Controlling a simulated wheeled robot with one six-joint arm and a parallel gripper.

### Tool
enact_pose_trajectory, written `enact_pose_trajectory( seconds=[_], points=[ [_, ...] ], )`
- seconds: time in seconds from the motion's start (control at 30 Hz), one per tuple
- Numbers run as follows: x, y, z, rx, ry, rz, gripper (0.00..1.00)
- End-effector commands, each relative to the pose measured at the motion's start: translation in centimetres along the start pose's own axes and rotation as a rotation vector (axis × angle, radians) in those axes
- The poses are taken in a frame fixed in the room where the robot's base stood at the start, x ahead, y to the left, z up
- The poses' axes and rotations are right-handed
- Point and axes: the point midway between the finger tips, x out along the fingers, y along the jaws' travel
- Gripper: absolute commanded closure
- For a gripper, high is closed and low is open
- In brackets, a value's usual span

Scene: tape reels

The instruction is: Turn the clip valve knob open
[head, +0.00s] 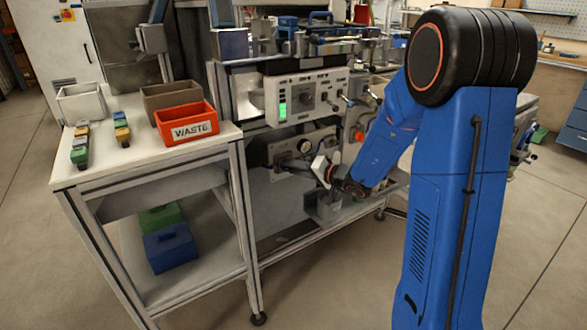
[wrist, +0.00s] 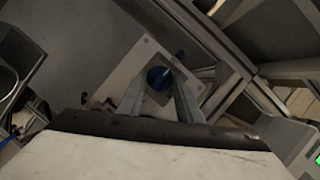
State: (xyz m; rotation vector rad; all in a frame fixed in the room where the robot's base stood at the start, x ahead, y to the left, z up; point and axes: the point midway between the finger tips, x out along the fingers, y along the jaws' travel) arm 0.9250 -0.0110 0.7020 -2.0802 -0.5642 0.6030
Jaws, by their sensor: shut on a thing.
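The clip valve knob (wrist: 160,77) is round and blue in the wrist view. It sits on a pale square plate (wrist: 128,72) and has a light streak at its upper right. The two fingers of my gripper (wrist: 160,92) lie on either side of the knob and are shut on it. In the head view, my gripper (head: 322,170) reaches in low at the machine front, below the panel with a round gauge (head: 304,146). The knob cannot be made out there, and the valve's open or closed marking cannot be read.
A grey control box (head: 308,97) with a lit green display is above my gripper. An orange waste bin (head: 186,124) stands on the white side table (head: 100,163). Metal frame bars (wrist: 215,40) run close to the knob's plate.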

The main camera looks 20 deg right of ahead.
Motion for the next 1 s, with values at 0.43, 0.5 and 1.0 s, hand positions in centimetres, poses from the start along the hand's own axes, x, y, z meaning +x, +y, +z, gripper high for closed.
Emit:
enact_pose_trajectory(
  seconds=[0.43,0.5,1.0],
  points=[
    [0.02,0.54,0.14,0.246,-0.001,-0.099,0.9],
    [0.02,0.6,0.17,0.308,-0.002,-0.124,0.9],
    [0.15,1.05,0.49,0.748,-0.001,-0.306,0.9]
  ],
)
